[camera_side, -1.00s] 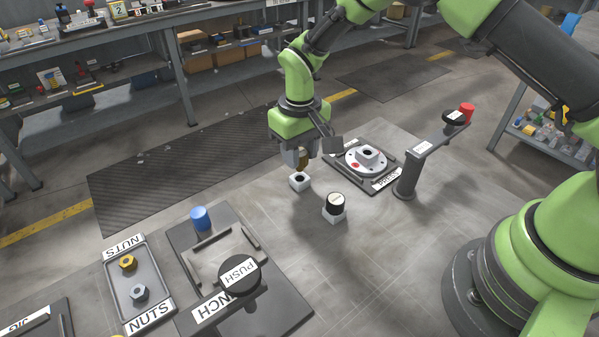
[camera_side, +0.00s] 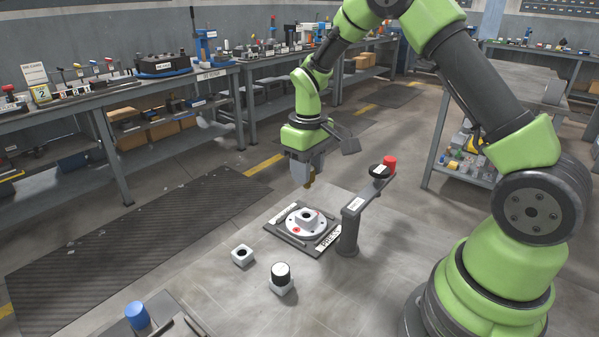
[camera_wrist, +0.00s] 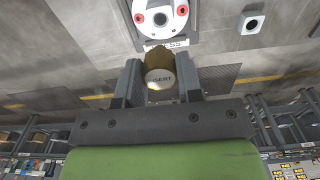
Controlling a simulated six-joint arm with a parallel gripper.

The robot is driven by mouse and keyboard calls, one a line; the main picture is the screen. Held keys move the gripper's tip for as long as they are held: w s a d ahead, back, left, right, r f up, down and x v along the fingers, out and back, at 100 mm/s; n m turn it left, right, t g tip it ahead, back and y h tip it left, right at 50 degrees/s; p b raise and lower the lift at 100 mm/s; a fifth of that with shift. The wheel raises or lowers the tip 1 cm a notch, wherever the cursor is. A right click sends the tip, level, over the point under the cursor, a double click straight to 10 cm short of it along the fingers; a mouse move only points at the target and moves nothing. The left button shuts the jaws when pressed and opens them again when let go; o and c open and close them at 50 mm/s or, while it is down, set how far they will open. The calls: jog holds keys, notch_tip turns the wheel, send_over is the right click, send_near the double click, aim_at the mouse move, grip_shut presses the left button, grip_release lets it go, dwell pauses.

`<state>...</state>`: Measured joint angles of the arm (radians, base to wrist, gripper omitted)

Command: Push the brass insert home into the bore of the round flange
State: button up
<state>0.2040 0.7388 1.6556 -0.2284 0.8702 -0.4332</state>
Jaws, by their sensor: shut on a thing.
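The round flange (camera_side: 295,226) is a pale disc with a raised hub and a dark bore, lying on the dark press plate (camera_side: 276,236) in the side view. The flange (camera_wrist: 178,26) also shows at the top of the wrist view, with red spots beside its bore. My gripper (camera_side: 308,180) is shut on the brass insert (camera_side: 309,184), above and a little behind the flange. In the wrist view the insert (camera_wrist: 158,66), a brass cylinder with a lettered pale end, sits between the two fingers, apart from the flange.
A post with an arm and red knob (camera_side: 389,162) stands right of the flange. A blue knob (camera_side: 137,315) is at the lower left.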

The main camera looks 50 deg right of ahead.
jog(key=shift+f, duration=2.9)
jog(key=shift+f, duration=1.4)
jog(key=o, duration=1.1)
notch_tip(320, 180, up, 10)
jog(key=shift+f, duration=0.1)
